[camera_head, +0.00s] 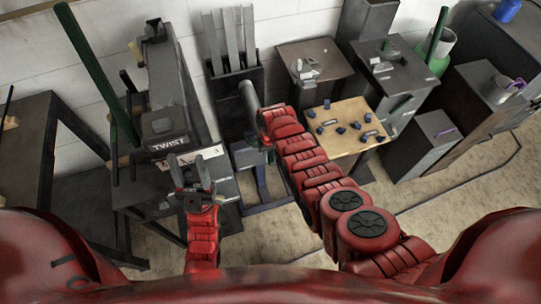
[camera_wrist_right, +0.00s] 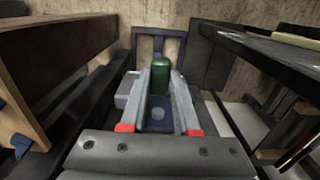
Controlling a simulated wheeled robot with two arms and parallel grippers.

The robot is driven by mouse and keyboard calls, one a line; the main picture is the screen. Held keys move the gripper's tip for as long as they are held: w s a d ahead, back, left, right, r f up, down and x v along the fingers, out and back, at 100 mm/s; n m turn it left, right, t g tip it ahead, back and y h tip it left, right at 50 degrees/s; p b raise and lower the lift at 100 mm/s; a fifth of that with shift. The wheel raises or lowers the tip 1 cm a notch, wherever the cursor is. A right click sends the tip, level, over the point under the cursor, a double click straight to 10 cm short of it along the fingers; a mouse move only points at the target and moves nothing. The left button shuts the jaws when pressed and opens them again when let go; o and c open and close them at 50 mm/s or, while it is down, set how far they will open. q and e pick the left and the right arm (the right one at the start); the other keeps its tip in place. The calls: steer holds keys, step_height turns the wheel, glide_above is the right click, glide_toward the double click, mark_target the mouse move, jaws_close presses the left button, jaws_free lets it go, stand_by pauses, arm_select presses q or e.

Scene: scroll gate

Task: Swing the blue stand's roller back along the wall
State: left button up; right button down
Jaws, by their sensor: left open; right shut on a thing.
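The blue stand (camera_head: 262,183) shows as thin blue legs on the floor below my right arm, partly hidden by it. In the right wrist view, a dark blue-grey frame (camera_wrist_right: 146,48) stands behind my gripper. My right gripper (camera_wrist_right: 160,128), with red marks on its fingers, is shut on a dark green, round-topped cylinder (camera_wrist_right: 160,75). I cannot tell whether this cylinder is the stand's roller. In the head view, my right arm hides that grip. My left gripper (camera_head: 193,172) is open and empty, in front of the box marked TWIST.
A wooden-topped table (camera_head: 345,127) with several small blue pieces stands right of my right arm. A dark rack (camera_head: 236,95) with upright grey plates stands by the white wall. A dark bench frame (camera_head: 30,150) is at far left. Bare floor shows at lower middle.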

stand_by(0.8)
steer(key=a+m+b, duration=0.4)
steer(key=a, duration=0.3)
steer(key=shift+s+a+m, duration=0.3)
steer(key=shift+s, duration=0.1)
steer(key=c, duration=0.6)
jaws_free()
steer(key=shift+c, duration=0.2)
steer(key=shift+r, duration=0.15)
